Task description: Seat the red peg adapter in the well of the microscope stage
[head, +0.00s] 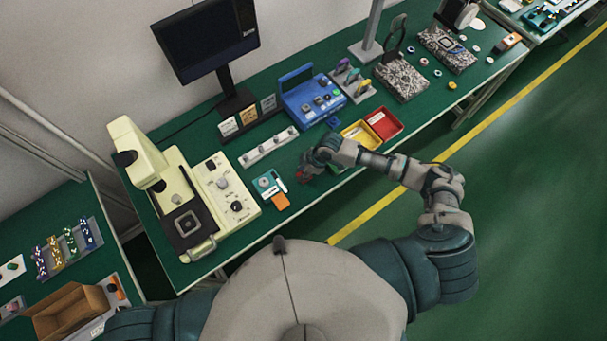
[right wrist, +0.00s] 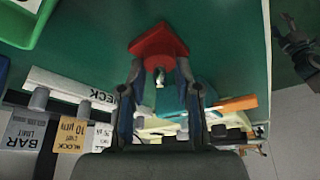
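The red peg adapter (right wrist: 158,42) is a red angular block with a small pale peg, at the fingertips of my right gripper (right wrist: 160,68) in the right wrist view. The two fingers close on its sides. In the head view, the right gripper (head: 306,167) is over the front part of the green bench, and a little of the red adapter (head: 302,175) shows below it. The cream microscope (head: 132,142) stands at the bench's left end, with its dark square stage (head: 187,222) well to the left of the gripper.
Between gripper and microscope lie a control panel (head: 228,188), a teal block (head: 266,183) and an orange piece (head: 281,201). A white rail (head: 268,147), blue case (head: 309,99), and yellow (head: 358,134) and red (head: 384,123) trays stand behind or right.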

